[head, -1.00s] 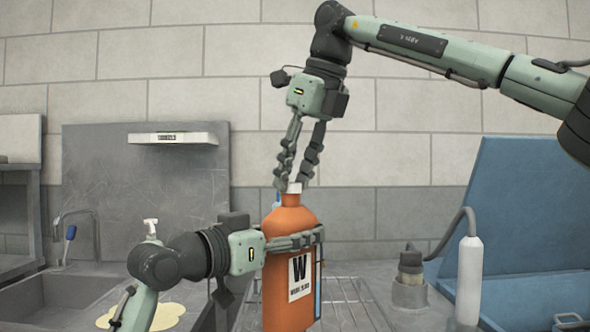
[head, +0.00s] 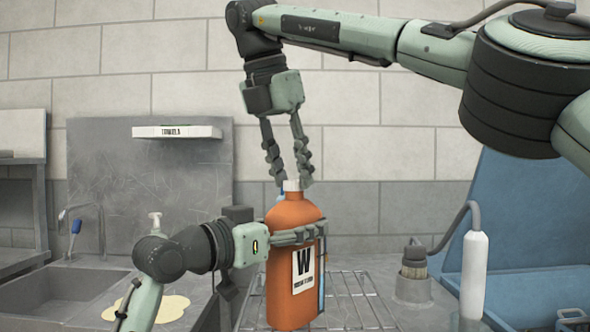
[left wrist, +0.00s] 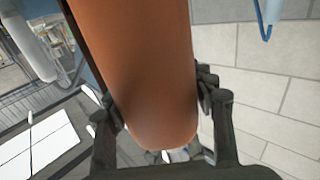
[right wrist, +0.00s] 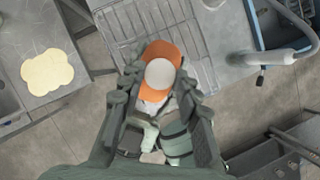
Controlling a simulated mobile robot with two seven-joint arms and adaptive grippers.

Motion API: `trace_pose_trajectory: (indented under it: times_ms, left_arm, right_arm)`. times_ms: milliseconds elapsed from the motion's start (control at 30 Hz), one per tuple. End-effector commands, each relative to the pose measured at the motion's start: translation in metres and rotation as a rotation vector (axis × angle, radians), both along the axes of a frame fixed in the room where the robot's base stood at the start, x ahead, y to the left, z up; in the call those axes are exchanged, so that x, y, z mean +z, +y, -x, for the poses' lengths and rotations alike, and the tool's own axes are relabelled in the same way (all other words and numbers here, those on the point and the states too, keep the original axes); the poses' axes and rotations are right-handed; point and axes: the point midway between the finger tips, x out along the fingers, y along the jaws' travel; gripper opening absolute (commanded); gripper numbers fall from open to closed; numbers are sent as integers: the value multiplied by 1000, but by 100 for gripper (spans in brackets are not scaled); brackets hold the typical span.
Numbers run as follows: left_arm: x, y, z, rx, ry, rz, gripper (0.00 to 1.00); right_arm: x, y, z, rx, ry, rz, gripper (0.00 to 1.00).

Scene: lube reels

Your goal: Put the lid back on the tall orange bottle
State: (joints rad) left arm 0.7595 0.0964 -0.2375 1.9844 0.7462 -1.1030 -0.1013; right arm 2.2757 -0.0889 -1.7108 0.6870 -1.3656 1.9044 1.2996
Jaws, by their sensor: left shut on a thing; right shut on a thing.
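The tall orange bottle (head: 291,222) has a white label with a "W" and stands upright. My left gripper (head: 310,234) is shut around its body; the orange body (left wrist: 155,70) also fills the left wrist view. The white lid (head: 291,185) is at the top of the bottle's neck. My right gripper (head: 291,182) points down from above and is shut on the lid. In the right wrist view the round lid (right wrist: 160,73) lies between the fingertips, over the orange shoulders.
A wire rack (head: 352,297) lies on the counter below and beside the bottle. A pump dispenser (head: 154,224) and a yellow patch (head: 172,308) are at left near the sink.

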Motion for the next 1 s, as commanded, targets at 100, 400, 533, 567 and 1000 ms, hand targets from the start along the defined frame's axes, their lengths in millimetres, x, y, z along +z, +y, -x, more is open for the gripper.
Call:
trace_pose_trajectory:
  times_ms: [100, 400, 533, 567, 1000]
  left_arm:
    - [0, 0, 0, -1, 0, -1, 0]
    - [0, 0, 0, -1, 1, -1, 0]
    - [0, 0, 0, -1, 1, -1, 0]
    - [0, 0, 0, -1, 1, -1, 0]
    - [0, -1, 0, -2, 1, -1, 0]
  right_arm:
    - [0, 0, 0, -84, -5, -1, 19]
    - [0, 0, 0, -94, -5, -3, 19]
    - [0, 0, 0, -92, -5, -3, 48]
    - [0, 0, 0, -92, -5, -3, 52]
    - [0, 0, 0, -90, -4, -3, 77]
